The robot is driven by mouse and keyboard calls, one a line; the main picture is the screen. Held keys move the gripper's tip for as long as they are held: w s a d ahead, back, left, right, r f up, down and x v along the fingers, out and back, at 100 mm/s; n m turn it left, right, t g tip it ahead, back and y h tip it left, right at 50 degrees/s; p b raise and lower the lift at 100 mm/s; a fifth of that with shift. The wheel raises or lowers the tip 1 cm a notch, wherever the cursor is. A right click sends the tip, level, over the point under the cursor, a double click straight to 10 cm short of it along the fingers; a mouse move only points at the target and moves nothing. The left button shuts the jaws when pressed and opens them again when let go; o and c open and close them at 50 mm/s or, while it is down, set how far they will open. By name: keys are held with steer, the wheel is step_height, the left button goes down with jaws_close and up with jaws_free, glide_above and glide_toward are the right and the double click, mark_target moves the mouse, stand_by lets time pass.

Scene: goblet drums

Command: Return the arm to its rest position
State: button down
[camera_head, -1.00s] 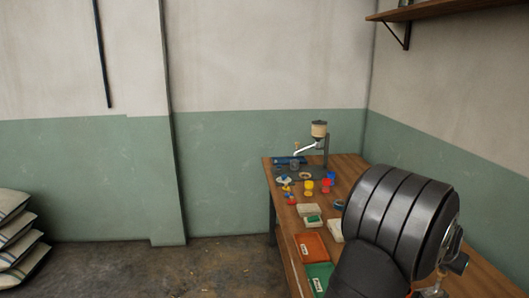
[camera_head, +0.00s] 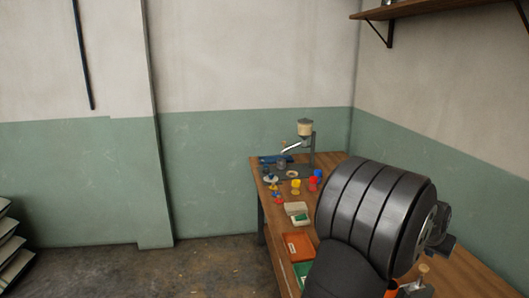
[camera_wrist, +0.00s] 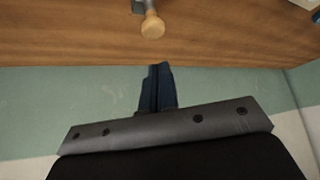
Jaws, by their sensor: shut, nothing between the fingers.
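My gripper (camera_wrist: 158,84) shows in the wrist view as dark blue fingers, closed together, with nothing between them. It points at the edge of the wooden table (camera_wrist: 75,35). A pale wooden knob (camera_wrist: 152,26) on a grey metal part lies just beyond the fingertips in the picture, apart from them. In the head view my dark, ribbed arm covers the right part of the table, and I cannot make out the fingers there.
The table (camera_head: 338,160) carries a stand with a beige hopper (camera_head: 305,128), a yellow cup (camera_head: 295,186), a red cup (camera_head: 313,184), an orange tray (camera_head: 298,245) and a green tray (camera_head: 301,270). A shelf (camera_head: 440,12) hangs upper right.

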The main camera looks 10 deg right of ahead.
mark_target(424, 267)
stand_by(0.3)
steer(key=shift+f, duration=1.55)
steer(key=c, duration=2.2)
jaws_free()
steer(key=c, duration=0.7)
jaws_free()
steer(key=o, duration=0.3)
steer(key=shift+a+r+n, duration=0.15)
steer(key=shift+r+n, duration=0.15)
steer(key=o, duration=0.4)
steer(key=s+a+r+n+g+y, duration=0.1)
steer(key=s+a+r+n, duration=0.1)
steer(key=a+r+n, duration=0.5)
steer(key=r+n, duration=0.1)
steer(key=n, duration=0.3)
steer(key=shift+s+a+n+g+y, duration=0.15)
steer(key=shift+s+n+g+y, duration=0.15)
steer(key=shift+s+y, duration=0.1)
steer(key=x, duration=0.9)
steer(key=shift+f, duration=0.4)
